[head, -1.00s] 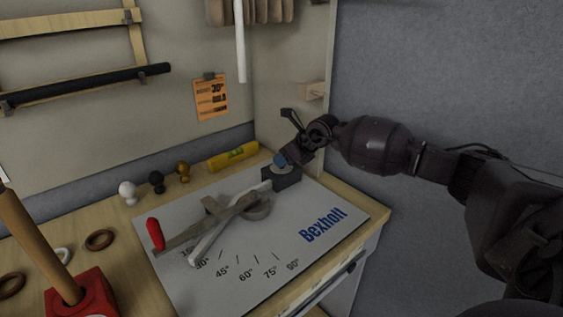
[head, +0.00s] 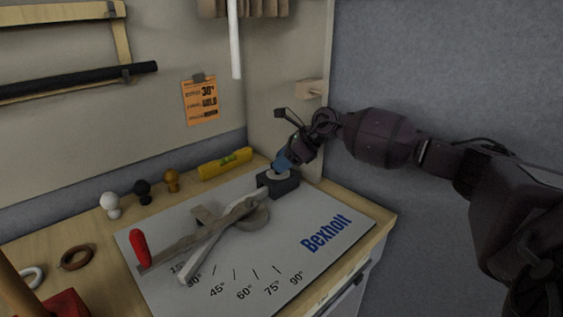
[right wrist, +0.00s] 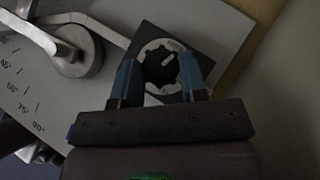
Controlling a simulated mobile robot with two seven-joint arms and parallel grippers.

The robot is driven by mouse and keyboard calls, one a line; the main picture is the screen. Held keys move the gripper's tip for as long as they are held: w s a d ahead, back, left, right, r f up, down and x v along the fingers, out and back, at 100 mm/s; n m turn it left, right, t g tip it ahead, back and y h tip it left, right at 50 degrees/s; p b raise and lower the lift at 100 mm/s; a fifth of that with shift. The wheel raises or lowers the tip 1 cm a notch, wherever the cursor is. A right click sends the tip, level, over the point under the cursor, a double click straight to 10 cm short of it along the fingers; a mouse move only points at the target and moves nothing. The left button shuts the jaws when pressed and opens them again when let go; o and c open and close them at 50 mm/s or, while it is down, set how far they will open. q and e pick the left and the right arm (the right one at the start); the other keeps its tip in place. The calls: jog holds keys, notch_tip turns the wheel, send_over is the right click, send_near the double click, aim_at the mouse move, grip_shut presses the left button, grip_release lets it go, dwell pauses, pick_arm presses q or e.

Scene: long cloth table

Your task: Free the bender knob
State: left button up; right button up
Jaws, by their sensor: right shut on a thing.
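The bender is a pale plate (head: 165,228) printed with angle marks and "Bexholt". It carries grey metal arms (head: 215,235), one with a red handle (head: 139,248). A dark block (head: 279,187) sits at its back right corner. The round dark bender knob (right wrist: 161,60) shows in the right wrist view, inside a pale ring on the block, with a light line on its top. My right gripper (head: 280,166) is at the block with its blue fingers shut on the knob, one on each side. In the head view the fingers mostly hide the knob. My left gripper is out of view.
A yellow level (head: 225,163) and white, black and brown knobs (head: 143,191) stand along the back of the table. A side panel (head: 290,130) rises close behind the block.

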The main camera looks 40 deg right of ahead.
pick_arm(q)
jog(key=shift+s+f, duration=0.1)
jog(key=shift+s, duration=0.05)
pick_arm(e)
jog(key=o, duration=0.6)
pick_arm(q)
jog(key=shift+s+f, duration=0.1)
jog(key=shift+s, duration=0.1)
pick_arm(e)
jog(key=o, duration=0.3)
